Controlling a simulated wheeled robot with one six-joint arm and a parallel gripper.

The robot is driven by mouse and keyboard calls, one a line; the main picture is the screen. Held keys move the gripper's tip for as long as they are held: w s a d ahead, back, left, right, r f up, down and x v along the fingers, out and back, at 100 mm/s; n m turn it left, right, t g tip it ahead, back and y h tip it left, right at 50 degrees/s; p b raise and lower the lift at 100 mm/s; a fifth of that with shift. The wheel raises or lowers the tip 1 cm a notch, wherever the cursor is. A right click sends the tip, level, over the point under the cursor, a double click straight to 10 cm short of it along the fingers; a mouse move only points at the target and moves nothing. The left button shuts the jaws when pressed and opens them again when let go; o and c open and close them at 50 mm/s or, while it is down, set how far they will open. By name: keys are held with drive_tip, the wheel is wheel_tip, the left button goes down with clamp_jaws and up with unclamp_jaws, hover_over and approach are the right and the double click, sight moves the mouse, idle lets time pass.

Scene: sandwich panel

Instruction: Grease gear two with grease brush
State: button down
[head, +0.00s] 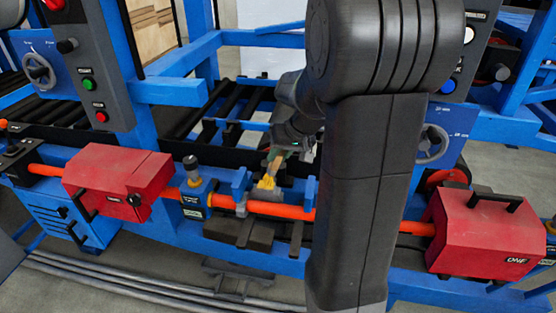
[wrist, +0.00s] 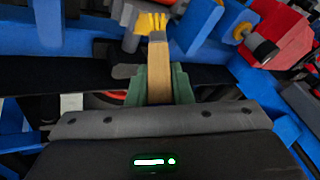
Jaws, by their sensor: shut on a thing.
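The grease brush has a wooden handle and yellow bristles (head: 266,182). It also shows in the wrist view (wrist: 158,75), with its bristles pointing away from me. My gripper (head: 283,150) has green fingertips and is shut on the brush handle; it shows in the wrist view (wrist: 160,88) too. In the head view the bristles appear just above the orange shaft, at the middle of the blue machine frame; I cannot tell if they touch it. I cannot make out which part is gear two. My arm hides part of the shaft and frame.
A red cover (head: 118,182) sits on the left of the shaft. Another red cover (head: 487,232), marked ONE, is at the right. A blue and yellow fitting (head: 196,190) stands left of the brush. Blue beams and black rollers (head: 190,115) lie behind.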

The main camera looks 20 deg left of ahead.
drive_tip(key=shift+r+p, duration=1.8)
drive_tip(key=shift+r, duration=1)
